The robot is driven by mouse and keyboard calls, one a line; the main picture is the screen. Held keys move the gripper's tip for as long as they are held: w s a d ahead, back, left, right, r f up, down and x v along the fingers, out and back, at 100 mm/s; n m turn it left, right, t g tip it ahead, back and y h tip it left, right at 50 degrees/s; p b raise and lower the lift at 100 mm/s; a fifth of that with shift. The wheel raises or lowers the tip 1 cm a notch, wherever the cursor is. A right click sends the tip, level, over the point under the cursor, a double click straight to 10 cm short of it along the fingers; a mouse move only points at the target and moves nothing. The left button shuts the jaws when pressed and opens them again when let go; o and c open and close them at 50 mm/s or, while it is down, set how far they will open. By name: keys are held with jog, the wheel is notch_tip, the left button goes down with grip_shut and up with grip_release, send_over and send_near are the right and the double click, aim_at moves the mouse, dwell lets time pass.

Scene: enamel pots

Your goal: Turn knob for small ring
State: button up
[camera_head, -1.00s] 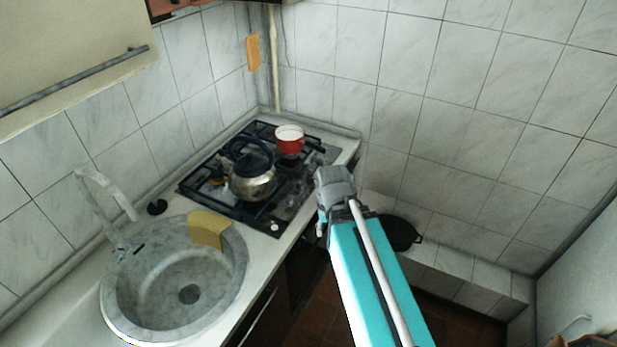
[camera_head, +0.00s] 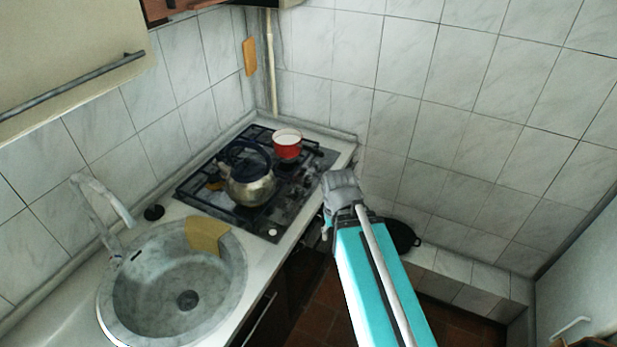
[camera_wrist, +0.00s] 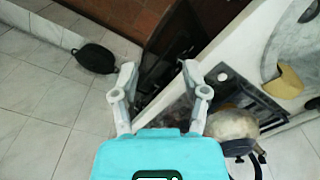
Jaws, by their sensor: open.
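The black gas stove (camera_head: 272,222) is set in the white counter, with its knobs (camera_head: 299,194) in a row along the front right side. I cannot tell in the picture which knob is for the small ring. A steel kettle (camera_head: 249,186) and a red pot (camera_head: 287,146) stand on the grates. My gripper (camera_wrist: 158,85) is open and empty. In the head view my arm's grey end is just right of the stove's front edge, apart from the knobs. In the wrist view the stove (camera_wrist: 243,92) lies right of the fingers, partly hidden by the right finger.
A round sink (camera_head: 225,290) with a yellow cloth (camera_head: 207,234) is left of the stove. A black pan (camera_head: 402,235) rests on a low tiled ledge at the right. A tiled wall (camera_head: 450,110) closes off the back. The floor before the counter is open.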

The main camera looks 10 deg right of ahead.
jog(key=shift+o, duration=1.1)
jog(key=shift+w, duration=0.1)
jog(key=shift+w+f, duration=0.2)
jog(key=shift+w, duration=0.1)
jog(key=m+t+h+b, duration=0.6)
jog(key=m+t+b, duration=0.15)
jog(key=b, duration=0.65)
send_near(308, 175)
jog(key=shift+s+a+r+m+g, duration=0.15)
jog(key=shift+s+a+r+g, duration=0.1)
jog(key=shift+s+r, duration=0.3)
jog(key=shift+s+a+r+m+g, duration=0.1)
jog(key=shift+s+a+r+g, duration=0.15)
jog(key=shift+s+r, duration=0.25)
jog(key=shift+w+a+r, duration=0.1)
jog(key=shift+w+a, duration=0.15)
jog(key=shift+w, duration=0.2)
jog(key=shift+d+b, duration=0.1)
jog(key=shift+b, duration=0.25)
jog(key=shift+b+x, duration=0.9)
jog(key=shift+x, duration=0.45)
jog(key=b+x, duration=0.7)
jog(key=x, duration=0.4)
jog(key=shift+w+b, duration=0.15)
jog(key=shift+b, duration=0.2)
